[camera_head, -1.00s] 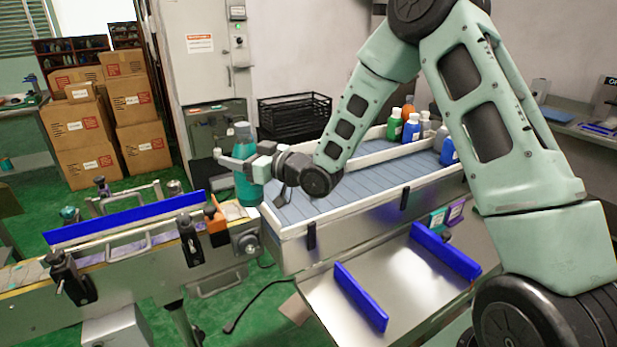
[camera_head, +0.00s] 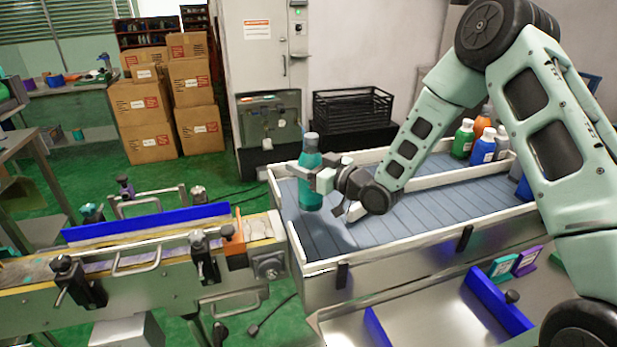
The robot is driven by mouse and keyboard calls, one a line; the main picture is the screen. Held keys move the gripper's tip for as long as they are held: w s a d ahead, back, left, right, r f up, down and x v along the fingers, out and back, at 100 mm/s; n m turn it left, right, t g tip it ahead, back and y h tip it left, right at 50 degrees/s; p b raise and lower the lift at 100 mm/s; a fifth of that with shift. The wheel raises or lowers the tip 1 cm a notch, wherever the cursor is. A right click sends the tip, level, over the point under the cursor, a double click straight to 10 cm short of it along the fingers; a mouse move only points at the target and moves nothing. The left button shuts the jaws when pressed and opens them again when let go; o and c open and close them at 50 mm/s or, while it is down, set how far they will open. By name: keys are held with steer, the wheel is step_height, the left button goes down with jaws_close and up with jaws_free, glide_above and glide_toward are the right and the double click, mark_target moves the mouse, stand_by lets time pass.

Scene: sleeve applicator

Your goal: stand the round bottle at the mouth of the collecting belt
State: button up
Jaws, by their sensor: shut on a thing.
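A round teal bottle (camera_head: 311,190) with a grey-teal cap is upright in my gripper (camera_head: 318,178). My gripper is shut around the bottle's upper body. The bottle is over the left end of the collecting belt (camera_head: 400,222), a wide blue-grey slatted bed with pale side rails. I cannot tell for sure whether its base touches the belt or hangs a little above it. Several other bottles stand at the belt's far right: a green bottle (camera_head: 463,138), a blue bottle (camera_head: 483,147) and an orange one (camera_head: 482,122) behind them.
A narrow conveyor (camera_head: 150,262) with a blue guide rail (camera_head: 150,222) and an orange block (camera_head: 235,246) ends just left of the belt. A steel tray (camera_head: 430,318) with blue dividers is in front. A black crate (camera_head: 352,108) stands behind. The belt's middle is clear.

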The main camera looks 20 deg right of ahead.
mark_target(308, 200)
steer(key=shift+f, duration=2.05)
steer(key=o, duration=1.4)
steer(key=shift+f, duration=0.1)
steer(key=shift+c, duration=0.2)
steer(key=shift+r+p, duration=0.2)
steer(key=shift+p, duration=0.1)
steer(key=b+v, duration=0.2)
steer(key=v, duration=0.5)
steer(key=shift+s, duration=0.3)
steer(key=shift+d, duration=0.1)
